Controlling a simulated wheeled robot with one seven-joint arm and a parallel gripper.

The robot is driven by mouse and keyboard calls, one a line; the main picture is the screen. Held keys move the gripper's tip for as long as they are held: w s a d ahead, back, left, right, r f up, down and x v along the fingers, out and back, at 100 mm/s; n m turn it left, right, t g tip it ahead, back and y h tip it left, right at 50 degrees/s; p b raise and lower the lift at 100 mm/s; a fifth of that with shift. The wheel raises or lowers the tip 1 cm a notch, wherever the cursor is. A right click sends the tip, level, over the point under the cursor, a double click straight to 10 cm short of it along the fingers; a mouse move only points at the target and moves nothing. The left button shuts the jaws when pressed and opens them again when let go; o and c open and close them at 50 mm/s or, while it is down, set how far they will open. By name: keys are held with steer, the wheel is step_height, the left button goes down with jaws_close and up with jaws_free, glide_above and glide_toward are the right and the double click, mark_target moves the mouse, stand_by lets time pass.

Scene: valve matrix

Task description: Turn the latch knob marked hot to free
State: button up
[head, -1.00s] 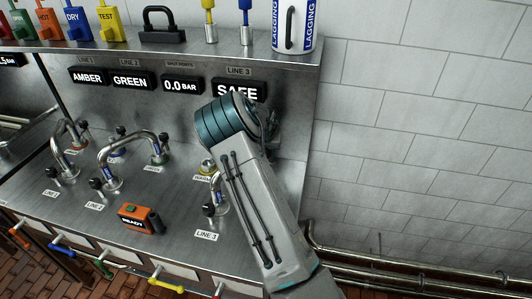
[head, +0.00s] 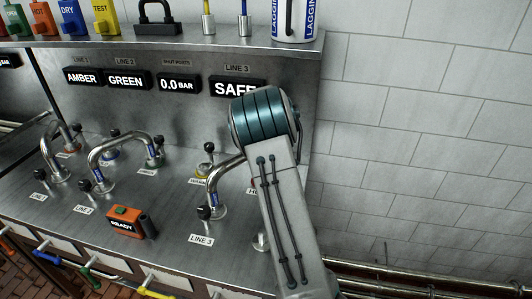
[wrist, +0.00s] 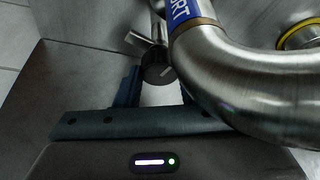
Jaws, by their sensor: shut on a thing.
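In the wrist view, my gripper (wrist: 158,84) is shut on a small dark round knob (wrist: 158,68) with a pale pointer line on its face. The knob sits at the end of a bent steel pipe (wrist: 245,85) with a blue band. No marking of the knob is readable there. In the head view, my arm covers the gripper and the knob. Part of a label starting with "HO" (head: 254,191) shows at the left edge of my arm, beside the far end of the LINE 3 pipe (head: 217,180).
The LINE 3 display (head: 233,88) reads SAFE, partly covered by my wrist. An orange READY box (head: 124,221) stands on the steel bench (head: 165,245). Other bent pipes (head: 108,150) stand to the left. A tiled wall (head: 420,150) is at the right.

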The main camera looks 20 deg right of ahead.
steer(key=o, duration=1)
steer(key=shift+r, duration=0.1)
steer(key=b+v, duration=0.2)
steer(key=v, duration=1.1)
steer(key=shift+s+r, duration=0.15)
steer(key=shift+r, duration=0.15)
